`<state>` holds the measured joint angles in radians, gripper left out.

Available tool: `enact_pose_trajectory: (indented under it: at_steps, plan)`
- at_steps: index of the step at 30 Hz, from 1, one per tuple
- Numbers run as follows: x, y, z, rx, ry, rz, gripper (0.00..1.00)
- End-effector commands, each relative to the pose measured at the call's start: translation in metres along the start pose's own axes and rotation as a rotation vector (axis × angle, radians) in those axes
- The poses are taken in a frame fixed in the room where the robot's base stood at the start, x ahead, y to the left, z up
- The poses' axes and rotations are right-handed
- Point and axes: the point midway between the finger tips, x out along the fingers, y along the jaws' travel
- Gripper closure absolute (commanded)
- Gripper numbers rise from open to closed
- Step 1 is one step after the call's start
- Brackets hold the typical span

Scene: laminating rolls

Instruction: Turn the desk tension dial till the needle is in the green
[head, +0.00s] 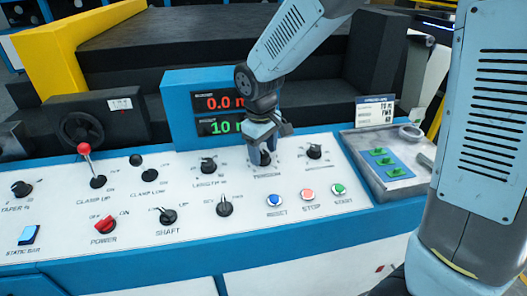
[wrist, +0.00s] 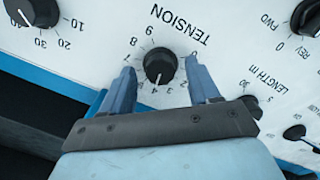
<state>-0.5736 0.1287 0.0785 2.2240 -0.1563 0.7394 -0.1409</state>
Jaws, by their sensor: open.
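The tension dial (wrist: 160,66) is a round black knob with a white pointer line, on the white desk panel under the word TENSION. Its scale numbers show around it in the wrist view, with the lower ones partly hidden by my gripper. My gripper (wrist: 158,82) is open, with one blue-grey finger on each side of the dial and a gap to each. In the head view my gripper (head: 266,150) is over the dial (head: 265,158) and partly covers it. I cannot make out a needle gauge or a green band in either view.
The length dial (head: 208,166) is left of the tension dial, and another black dial (head: 314,152) is right of it. Blue, red and green buttons (head: 308,194) are in front. A display box (head: 180,105) stands behind. A grey tray (head: 362,150) with green pieces is at right.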

Motion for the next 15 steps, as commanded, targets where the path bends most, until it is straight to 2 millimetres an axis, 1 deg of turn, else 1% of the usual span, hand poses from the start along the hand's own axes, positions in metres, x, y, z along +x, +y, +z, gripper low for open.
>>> enact_pose_trajectory:
  at_steps: [5,15]
  plan:
    - [-0.029,0.001,-0.001,0.002,0.006,0.001,0.39]
    - [-0.095,0.0,-0.001,0.0,0.005,0.001,0.39]
